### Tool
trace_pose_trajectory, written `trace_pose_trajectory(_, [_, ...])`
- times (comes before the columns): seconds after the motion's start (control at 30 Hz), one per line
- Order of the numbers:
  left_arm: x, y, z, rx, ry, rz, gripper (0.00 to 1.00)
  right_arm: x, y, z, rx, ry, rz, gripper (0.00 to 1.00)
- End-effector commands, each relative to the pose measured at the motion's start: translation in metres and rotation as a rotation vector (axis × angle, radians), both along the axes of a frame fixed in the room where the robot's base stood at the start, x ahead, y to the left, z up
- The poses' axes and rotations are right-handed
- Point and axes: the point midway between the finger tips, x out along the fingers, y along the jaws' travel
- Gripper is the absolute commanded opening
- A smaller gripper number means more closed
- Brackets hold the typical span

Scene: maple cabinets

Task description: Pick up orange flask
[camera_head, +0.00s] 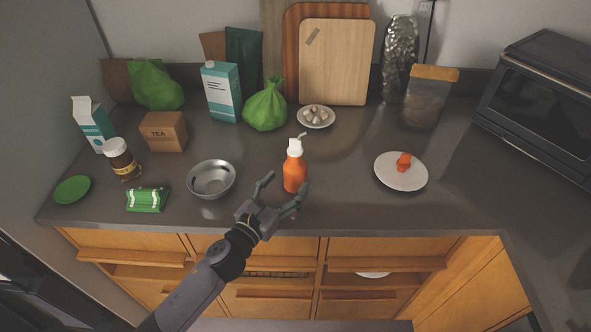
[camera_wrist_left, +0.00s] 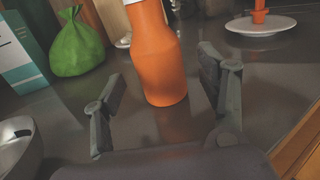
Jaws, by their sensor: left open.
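The orange flask (camera_head: 295,174) is an orange bottle with a white top, standing upright on the dark counter in the head view. In the left wrist view the flask (camera_wrist_left: 157,58) stands ahead, its base in front of the fingers; its top is cut off by the frame. My left gripper (camera_head: 284,186) is open and empty at the counter's front edge, just short of the flask. In the wrist view its fingers (camera_wrist_left: 164,80) are spread, one to each side of the flask, apart from it. My right gripper is not in view.
A metal bowl (camera_head: 212,180) stands left of the flask, and a white plate (camera_head: 388,176) with an orange item is to the right. A green bag (camera_head: 265,106) and a small plate of pale pieces (camera_head: 329,117) are behind. Drawers (camera_head: 265,303) lie below the counter edge.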

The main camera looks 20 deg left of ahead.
Motion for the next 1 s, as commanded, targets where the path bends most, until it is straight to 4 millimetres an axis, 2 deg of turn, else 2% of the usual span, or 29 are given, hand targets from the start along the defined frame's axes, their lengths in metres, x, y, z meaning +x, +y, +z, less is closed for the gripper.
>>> trace_pose_trajectory(0.17, [0.014, -0.003, 0.005, -0.001, -0.001, 0.001, 0.67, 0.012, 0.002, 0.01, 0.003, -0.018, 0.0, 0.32])
trace_pose_trajectory(0.3, [0.036, -0.006, 0.01, -0.002, -0.001, 0.001, 0.67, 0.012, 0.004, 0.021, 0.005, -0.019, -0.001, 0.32])
trace_pose_trajectory(0.43, [0.05, -0.01, 0.006, -0.002, 0.0, 0.001, 0.67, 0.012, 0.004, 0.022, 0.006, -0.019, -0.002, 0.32])
trace_pose_trajectory(0.73, [0.053, -0.011, 0.005, -0.001, 0.0, 0.0, 0.66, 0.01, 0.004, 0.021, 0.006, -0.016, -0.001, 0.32])
trace_pose_trajectory(1.0, [0.053, -0.01, 0.005, 0.0, 0.001, 0.0, 0.48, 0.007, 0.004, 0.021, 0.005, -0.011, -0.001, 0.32])
